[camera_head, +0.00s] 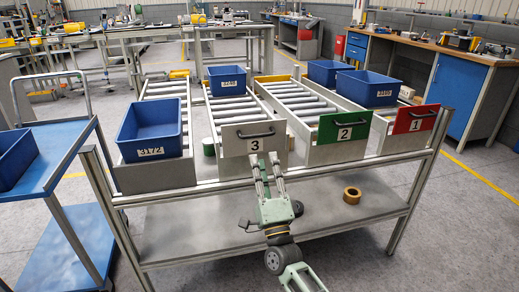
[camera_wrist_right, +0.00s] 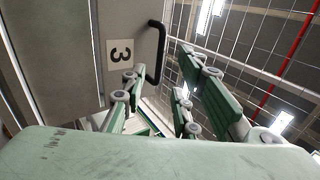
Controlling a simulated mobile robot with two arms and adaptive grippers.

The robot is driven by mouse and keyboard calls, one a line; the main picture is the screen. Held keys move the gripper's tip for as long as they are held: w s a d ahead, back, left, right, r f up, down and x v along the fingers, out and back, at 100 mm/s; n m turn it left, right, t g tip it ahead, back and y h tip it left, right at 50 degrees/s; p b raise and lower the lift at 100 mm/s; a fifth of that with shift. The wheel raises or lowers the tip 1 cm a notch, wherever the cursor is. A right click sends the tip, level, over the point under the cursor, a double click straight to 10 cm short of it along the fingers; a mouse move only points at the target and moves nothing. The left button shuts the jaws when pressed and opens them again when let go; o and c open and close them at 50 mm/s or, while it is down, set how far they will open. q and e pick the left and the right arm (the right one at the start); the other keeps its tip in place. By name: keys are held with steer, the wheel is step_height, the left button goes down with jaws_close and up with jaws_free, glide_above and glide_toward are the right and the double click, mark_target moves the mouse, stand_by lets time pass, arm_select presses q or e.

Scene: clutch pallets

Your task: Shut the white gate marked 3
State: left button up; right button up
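The white gate marked 3 (camera_head: 235,144) stands at the front end of a roller lane in the head view, with a black bar handle (camera_head: 256,134) near its top. In the right wrist view the gate (camera_wrist_right: 85,25) is at the upper left, its handle (camera_wrist_right: 156,55) beside the number. My right gripper (camera_head: 265,160) is in front of the gate's lower part, below the handle. Its fingers (camera_wrist_right: 158,85) are spread apart with nothing between them. I cannot tell whether the fingertips touch the gate, or how the gate is latched. My left gripper is out of view.
The green gate 2 (camera_head: 326,131) and red gate 1 (camera_head: 401,126) stand to the right. Blue boxes stand on lanes, including box 3172 (camera_head: 150,127) at left. A tape roll (camera_head: 352,195) lies on the lower shelf (camera_head: 180,235). A blue cart (camera_head: 72,160) is at left.

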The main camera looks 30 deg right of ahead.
steer(key=v, duration=0.2)
steer(key=shift+s+f, duration=0.1)
steer(key=shift+s, duration=0.15)
